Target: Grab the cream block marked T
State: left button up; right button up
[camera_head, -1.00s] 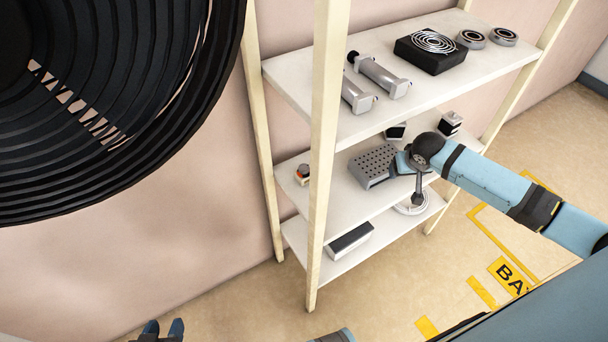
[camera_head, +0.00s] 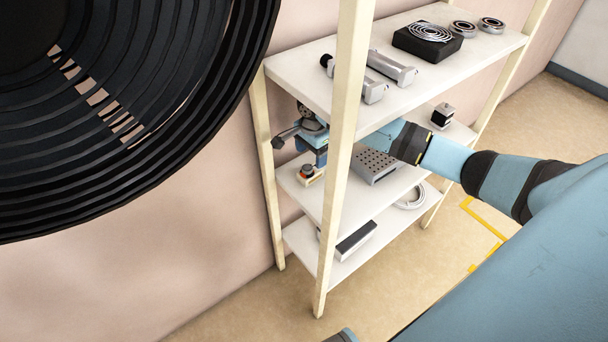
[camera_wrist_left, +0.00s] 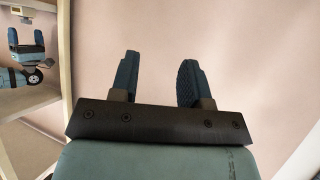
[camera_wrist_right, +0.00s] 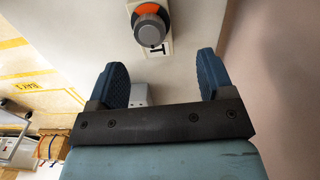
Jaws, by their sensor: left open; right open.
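The cream block marked T (camera_head: 310,175) lies at the left end of the middle shelf, with an orange ring and a dark knob on top. In the right wrist view the block (camera_wrist_right: 160,47) shows its black T beside the grey knob (camera_wrist_right: 150,29). My right gripper (camera_wrist_right: 163,75) is open and empty, with the block beyond its fingertips and not between them. In the head view my right gripper (camera_head: 314,154) is close above the block, partly behind the shelf post. My left gripper (camera_wrist_left: 159,66) is open and empty, facing the bare wall; it is outside the head view.
My right arm passes between the middle shelf and the top shelf (camera_head: 450,65). A perforated grey box (camera_head: 374,166) stands right of the block. A pale upright post (camera_head: 345,150) is close in front. A large black coil (camera_head: 130,190) fills the left foreground.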

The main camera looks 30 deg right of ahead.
aim_at(310, 174)
jog(key=f, duration=0.2)
jog(key=f+b, duration=0.1)
jog(key=f, duration=0.1)
jog(key=f+b, duration=0.1)
jog(key=f, duration=0.1)
jog(key=shift+s+d+f, duration=0.1)
jog(key=shift+s+f, duration=0.2)
jog(key=shift+f, duration=0.1)
jog(key=c, duration=1)
jog(key=shift+r, duration=0.1)
jog(key=shift+c, duration=0.6)
jog(key=shift+r, duration=0.1)
